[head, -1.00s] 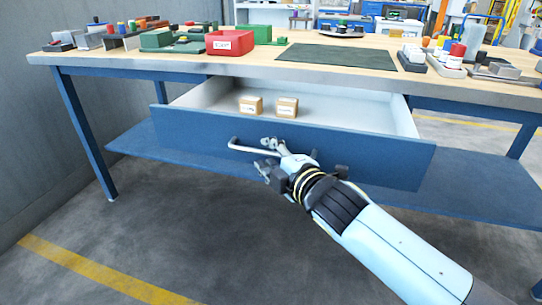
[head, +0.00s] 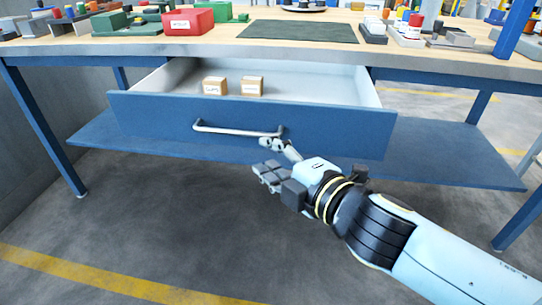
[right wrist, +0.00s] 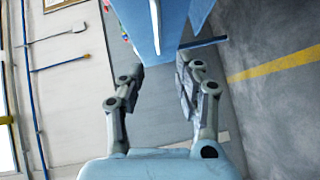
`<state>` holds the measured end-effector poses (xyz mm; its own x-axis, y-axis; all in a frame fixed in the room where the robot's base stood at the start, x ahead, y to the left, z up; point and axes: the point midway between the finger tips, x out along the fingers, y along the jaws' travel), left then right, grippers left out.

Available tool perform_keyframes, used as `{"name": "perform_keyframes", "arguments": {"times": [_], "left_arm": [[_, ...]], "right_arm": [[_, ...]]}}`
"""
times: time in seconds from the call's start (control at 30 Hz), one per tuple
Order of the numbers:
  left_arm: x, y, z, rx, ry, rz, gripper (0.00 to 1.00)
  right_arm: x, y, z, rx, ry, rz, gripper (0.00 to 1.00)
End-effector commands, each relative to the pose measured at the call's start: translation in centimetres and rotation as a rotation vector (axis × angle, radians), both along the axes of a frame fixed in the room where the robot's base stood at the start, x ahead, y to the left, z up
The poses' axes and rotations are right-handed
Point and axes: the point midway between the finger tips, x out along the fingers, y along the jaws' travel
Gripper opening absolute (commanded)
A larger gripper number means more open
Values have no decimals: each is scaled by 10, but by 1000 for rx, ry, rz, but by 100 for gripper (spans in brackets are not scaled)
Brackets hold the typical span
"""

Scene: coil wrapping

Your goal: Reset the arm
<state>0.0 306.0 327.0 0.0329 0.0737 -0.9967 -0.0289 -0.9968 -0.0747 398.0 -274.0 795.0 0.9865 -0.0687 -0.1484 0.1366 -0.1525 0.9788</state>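My right gripper (head: 268,160) is in front of the open blue drawer (head: 160,120), a little below and right of the drawer handle (head: 238,131). Its fingers are spread apart with nothing between them, as the right wrist view (right wrist: 160,82) also shows. The gripper looks apart from the handle. My left gripper is not in view.
Two small labelled boxes (head: 214,86) and (head: 252,86) stand in the drawer. The workbench top (head: 400,60) above holds a red bin (head: 188,22), a dark green mat (head: 300,32) and several other items. The floor in front is clear.

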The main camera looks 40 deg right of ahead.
Motion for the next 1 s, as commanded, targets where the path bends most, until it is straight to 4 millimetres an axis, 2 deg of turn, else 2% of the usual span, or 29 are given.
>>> {"name": "perform_keyframes", "arguments": {"times": [0.37,0.47,0.57,0.67,0.7,0.77,0.8,0.87,0.9,0.97,1.0], "left_arm": [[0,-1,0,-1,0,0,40],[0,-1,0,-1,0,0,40],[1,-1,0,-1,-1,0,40],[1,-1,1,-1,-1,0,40],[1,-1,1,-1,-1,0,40],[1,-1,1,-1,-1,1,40],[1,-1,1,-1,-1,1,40],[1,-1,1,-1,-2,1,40],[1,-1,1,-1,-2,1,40],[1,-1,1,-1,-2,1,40],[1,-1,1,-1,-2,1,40]], "right_arm": [[1,0,0,0,-1,0,34],[10,-1,4,1,-16,-2,34],[10,-4,-41,30,64,-14,34],[0,-11,-112,114,194,-49,34],[-9,-13,-144,161,256,-71,34],[-26,-18,-192,237,350,-115,34],[-41,-20,-223,291,412,-149,34],[-66,-24,-267,370,504,-209,34],[-86,-26,-294,423,564,-254,34],[-120,-29,-333,500,653,-331,34],[-144,-30,-356,552,709,-386,34]]}}
